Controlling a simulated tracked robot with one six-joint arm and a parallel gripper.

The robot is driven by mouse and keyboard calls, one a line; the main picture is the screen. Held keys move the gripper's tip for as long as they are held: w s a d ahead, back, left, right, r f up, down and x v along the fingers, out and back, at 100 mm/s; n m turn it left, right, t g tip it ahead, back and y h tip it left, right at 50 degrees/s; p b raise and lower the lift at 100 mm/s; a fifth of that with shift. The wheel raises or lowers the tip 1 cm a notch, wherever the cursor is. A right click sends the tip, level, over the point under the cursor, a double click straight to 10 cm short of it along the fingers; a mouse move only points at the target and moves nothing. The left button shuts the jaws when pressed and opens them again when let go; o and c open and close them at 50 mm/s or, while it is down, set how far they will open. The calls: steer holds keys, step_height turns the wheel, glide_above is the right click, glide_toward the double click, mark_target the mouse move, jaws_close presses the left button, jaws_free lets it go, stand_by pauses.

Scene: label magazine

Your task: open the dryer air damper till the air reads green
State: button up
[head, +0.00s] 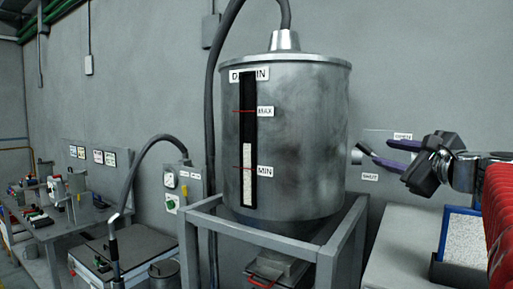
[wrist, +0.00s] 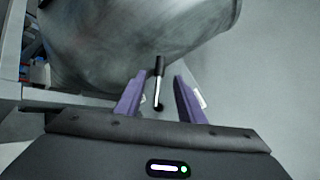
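The damper lever (head: 364,149), with a dark grip and a metal rod, sticks out at the right side of the steel drum. A "SHUT" label (head: 370,177) is on the wall below it, and another label (head: 403,136), too small to read surely, is above right. My gripper (head: 380,151) has purple fingers and is open just right of the lever. In the wrist view the lever (wrist: 158,82) stands between the open fingers, with a gap on both sides. A wall panel (head: 170,181) with a round dial and a green spot is left of the drum; its reading is too small to tell.
The steel drum (head: 300,140) stands on a grey frame (head: 327,255), with a level strip marked MAX and MIN. A grey block (head: 400,250) and a blue-edged panel (head: 462,235) are below my arm. A bench (head: 75,222) with small items is far left.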

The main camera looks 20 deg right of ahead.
mark_target(365, 148)
steer(key=w, duration=0.5)
steer(key=w+d, duration=0.1)
steer(key=w, duration=0.2)
steer(key=shift+w, duration=0.15)
steer(key=shift+c, duration=0.5)
jaws_close()
